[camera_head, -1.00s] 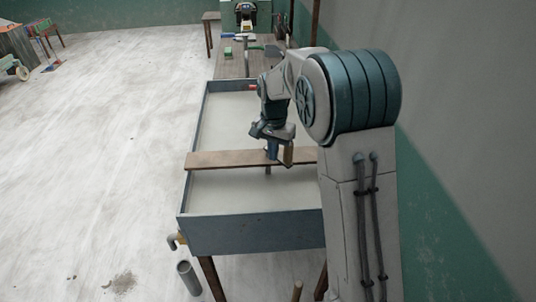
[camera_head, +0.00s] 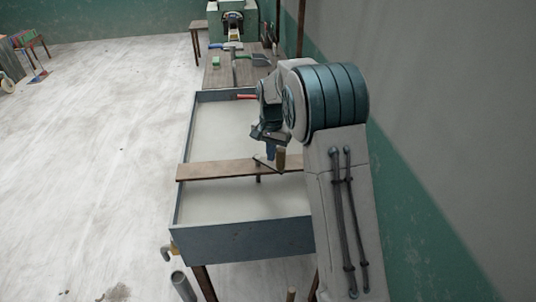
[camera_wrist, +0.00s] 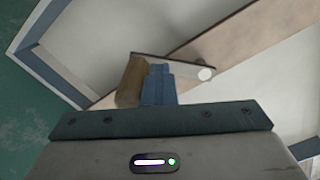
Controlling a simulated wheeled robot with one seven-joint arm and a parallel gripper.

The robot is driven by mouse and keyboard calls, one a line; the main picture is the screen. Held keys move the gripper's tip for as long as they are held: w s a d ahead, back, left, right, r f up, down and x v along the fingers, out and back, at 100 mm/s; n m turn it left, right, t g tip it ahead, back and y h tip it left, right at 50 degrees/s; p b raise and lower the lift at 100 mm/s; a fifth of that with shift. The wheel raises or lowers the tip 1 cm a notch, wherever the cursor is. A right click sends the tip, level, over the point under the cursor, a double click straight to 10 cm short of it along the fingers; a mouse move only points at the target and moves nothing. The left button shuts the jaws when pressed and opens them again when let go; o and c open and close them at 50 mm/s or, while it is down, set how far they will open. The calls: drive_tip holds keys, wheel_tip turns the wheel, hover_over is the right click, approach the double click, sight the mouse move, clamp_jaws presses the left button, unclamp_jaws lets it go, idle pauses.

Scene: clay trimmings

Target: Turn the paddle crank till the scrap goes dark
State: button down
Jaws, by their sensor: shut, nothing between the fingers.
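The paddle crank has a brown wooden grip (camera_head: 280,158) and a flat arm. It sits on a wooden plank (camera_head: 215,171) across a blue-grey trough (camera_head: 240,241) of pale grey slurry. In the wrist view the crank arm runs from the grip (camera_wrist: 131,80) right to a pale round pivot (camera_wrist: 205,73) over the plank. My gripper (camera_head: 270,152) is low over the plank beside the grip. Its blue fingers (camera_wrist: 158,72) are shut and empty, just right of the grip, on the pivot side. They look close against it; contact is unclear. Below the plank, a short dark shaft (camera_head: 258,179) shows.
A wooden bench (camera_head: 232,74) behind the trough holds a green block (camera_head: 216,62) and tools. A green machine (camera_head: 232,25) stands beyond. A grey tube (camera_head: 183,286) stands by the trough's front left corner. The floor at left is mostly open; a wall is at right.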

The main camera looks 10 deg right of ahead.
drive_tip(key=shift+w+d, duration=0.7)
drive_tip(key=shift+w, duration=0.15)
drive_tip(key=shift+p, duration=0.3)
drive_tip(key=shift+w+d+p, duration=0.25)
drive_tip(key=shift+w+p, duration=0.1)
drive_tip(key=shift+w, duration=0.25)
drive_tip(key=shift+w+d+p, duration=0.3)
drive_tip(key=shift+w+p, duration=0.1)
drive_tip(key=shift+w, duration=0.2)
drive_tip(key=shift+w+d+p, duration=0.25)
drive_tip(key=shift+w+p, duration=0.1)
drive_tip(key=shift+w, duration=0.25)
drive_tip(key=shift+c, duration=2)
unclamp_jaws()
drive_tip(key=shift+r, duration=0.1)
wheel_tip(320, 180, up, 9)
drive_tip(key=p, duration=0.6)
